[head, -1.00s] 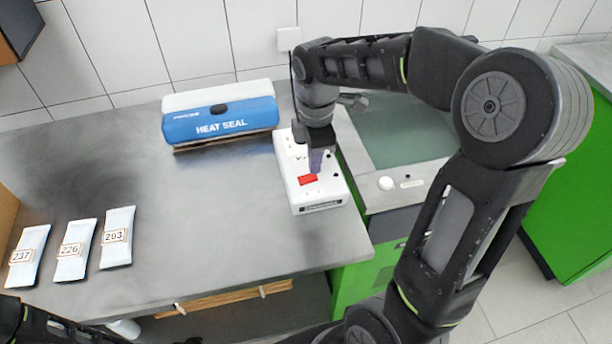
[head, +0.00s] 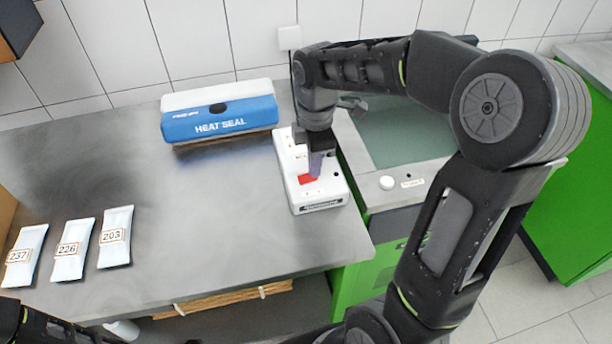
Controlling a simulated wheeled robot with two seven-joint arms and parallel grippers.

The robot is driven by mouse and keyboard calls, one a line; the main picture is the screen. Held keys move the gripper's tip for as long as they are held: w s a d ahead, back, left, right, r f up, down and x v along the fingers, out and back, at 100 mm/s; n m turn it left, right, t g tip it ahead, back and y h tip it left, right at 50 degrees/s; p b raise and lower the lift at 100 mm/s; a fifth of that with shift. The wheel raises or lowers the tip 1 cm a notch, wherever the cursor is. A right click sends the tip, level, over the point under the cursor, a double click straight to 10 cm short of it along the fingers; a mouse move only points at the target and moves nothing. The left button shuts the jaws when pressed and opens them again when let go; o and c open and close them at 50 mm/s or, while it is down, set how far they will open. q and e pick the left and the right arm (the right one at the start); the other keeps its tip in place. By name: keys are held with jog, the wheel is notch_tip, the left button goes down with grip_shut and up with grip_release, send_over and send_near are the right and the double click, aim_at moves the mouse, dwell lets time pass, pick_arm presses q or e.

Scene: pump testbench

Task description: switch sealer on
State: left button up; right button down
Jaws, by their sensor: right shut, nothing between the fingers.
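The blue and white heat sealer (head: 220,119), marked HEAT SEAL, stands at the back of the grey table. To its right lies a white power strip (head: 319,199) with a red rocker switch (head: 305,179). My right gripper (head: 316,174) is shut and empty, pointing down with its fingertips at the red switch. The fingers cover part of the switch; I cannot tell whether they touch it. Of my left arm only a dark part shows at the lower left corner; its gripper is not in view.
Three white pouches labelled 237 (head: 24,256), 226 (head: 71,250) and 203 (head: 116,237) lie at the table's left. The middle of the table (head: 200,220) is clear.

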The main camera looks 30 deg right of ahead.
jog(key=shift+f, duration=0.4)
jog(key=shift+r, duration=0.1)
notch_tip(320, 180, up, 7)
jog(key=p, duration=0.5)
dwell(0.3)
dwell(0.5)
